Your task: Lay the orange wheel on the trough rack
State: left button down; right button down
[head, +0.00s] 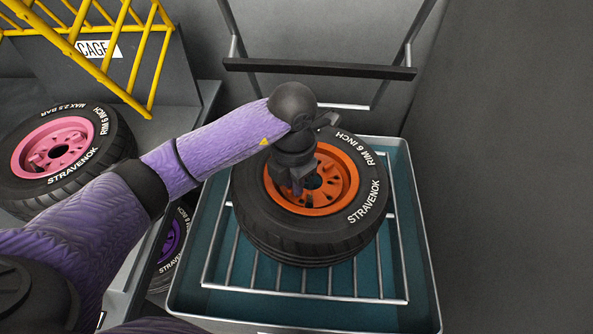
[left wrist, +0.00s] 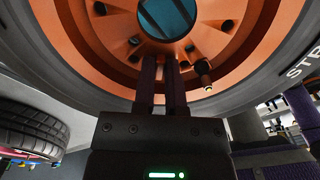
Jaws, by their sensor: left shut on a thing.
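The orange wheel (head: 343,178) is a black tyre with an orange rim, lying roughly flat over the trough rack. The trough rack (head: 303,295) is a wire rack in a teal, grey-rimmed trough. My left gripper (head: 297,188) reaches down from above and is shut on the wheel near its hub. In the left wrist view, the two fingers (left wrist: 163,85) are close together against the orange rim (left wrist: 105,62), and teal shows through the centre hole. The wheel hides the middle of the rack. I cannot tell whether the tyre touches the bars. My right gripper is not in view.
A pink-rimmed wheel (head: 78,140) lies on a grey surface at left, below a yellow cage (head: 103,68). A purple-rimmed wheel (head: 168,243) is lower, left of the trough. A dark bar (head: 318,69) stands behind the trough. A grey wall (head: 510,170) rises at right.

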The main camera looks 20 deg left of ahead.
pick_arm(q)
notch_tip(320, 180, down, 3)
jog(key=shift+s, duration=0.1)
jog(key=c, duration=0.7)
grip_release()
notch_tip(320, 180, up, 12)
jog(key=shift+f+p, duration=0.25)
jog(key=shift+p, duration=0.6)
jog(key=shift+r, duration=0.25)
